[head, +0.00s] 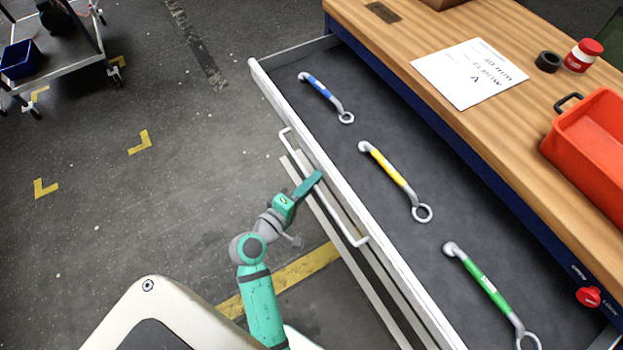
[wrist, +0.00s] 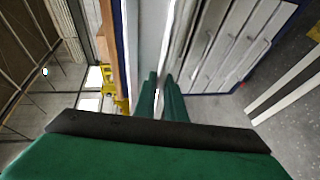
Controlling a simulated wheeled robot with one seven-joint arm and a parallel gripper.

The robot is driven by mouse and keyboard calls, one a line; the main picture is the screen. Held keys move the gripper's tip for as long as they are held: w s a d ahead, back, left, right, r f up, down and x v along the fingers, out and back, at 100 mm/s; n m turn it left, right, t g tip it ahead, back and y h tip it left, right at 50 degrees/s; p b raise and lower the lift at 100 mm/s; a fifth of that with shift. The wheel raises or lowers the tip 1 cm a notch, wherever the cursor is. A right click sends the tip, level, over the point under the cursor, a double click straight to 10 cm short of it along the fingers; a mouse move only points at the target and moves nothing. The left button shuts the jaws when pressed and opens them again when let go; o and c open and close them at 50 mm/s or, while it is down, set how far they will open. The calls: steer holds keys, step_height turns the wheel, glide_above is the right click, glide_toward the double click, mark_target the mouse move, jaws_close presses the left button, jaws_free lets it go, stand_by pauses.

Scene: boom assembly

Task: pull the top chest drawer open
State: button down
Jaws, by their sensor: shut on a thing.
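The top chest drawer (head: 350,187) stands pulled out from under the wooden bench top in the head view, with its dark liner showing. Its white bar handle (head: 343,226) runs along the front. My gripper (head: 314,182) is at the middle of this handle and shut on it. In the wrist view my gripper's two green fingers (wrist: 159,92) lie close together against the pale drawer front. The exact contact between fingers and bar is hard to see there.
Blue, yellow and green wrenches (head: 394,180) lie in the drawer. The bench top (head: 400,50) holds a paper sign (head: 470,73), black tape, a red-capped jar and a red bin (head: 590,150). A cart (head: 55,65) stands far left. The floor between is clear.

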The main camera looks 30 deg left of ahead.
steer(key=c, duration=2.1)
jaws_free()
steer(key=shift+s, duration=0.1)
steer(key=s+r, duration=0.2)
steer(key=s, duration=0.8)
steer(key=shift+s+a, duration=0.25)
steer(key=shift+a, duration=0.15)
steer(key=shift+f, duration=0.1)
